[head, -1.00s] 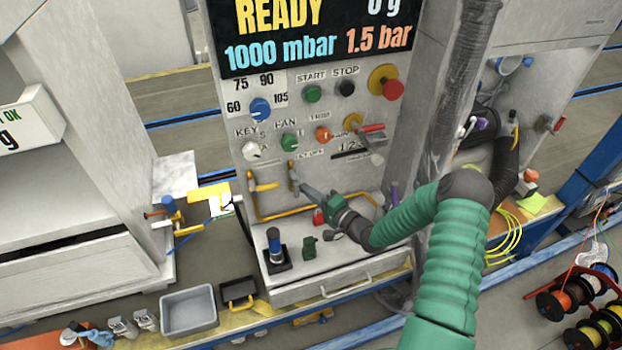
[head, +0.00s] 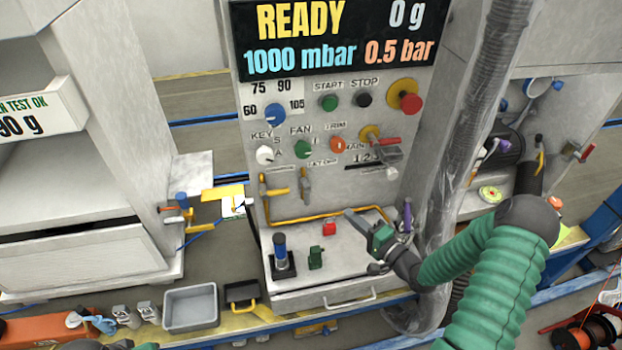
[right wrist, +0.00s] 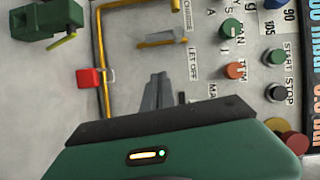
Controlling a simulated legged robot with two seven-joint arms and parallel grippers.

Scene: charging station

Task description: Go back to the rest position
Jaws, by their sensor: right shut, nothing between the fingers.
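My right gripper (head: 356,222) is shut and empty in the head view, in front of the lower part of the charging station panel (head: 318,178) and above its shelf. Its closed fingers (right wrist: 158,92) also show in the right wrist view, pointing toward the panel, apart from the red block (right wrist: 90,78) on the yellow pipe. Two yellow-handled valves (head: 306,186) sit on the panel to the left of the gripper. The display (head: 340,38) reads READY, 1000 mbar, 0.5 bar and 0 g. My left gripper is not in view.
A blue-topped cylinder (head: 281,254) and a green fitting (head: 315,257) stand on the shelf. A clear vertical hose (head: 478,130) rises right of the panel, close to my right arm. A grey bin (head: 191,306) is at the lower left. Cable spools (head: 590,335) are at the lower right.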

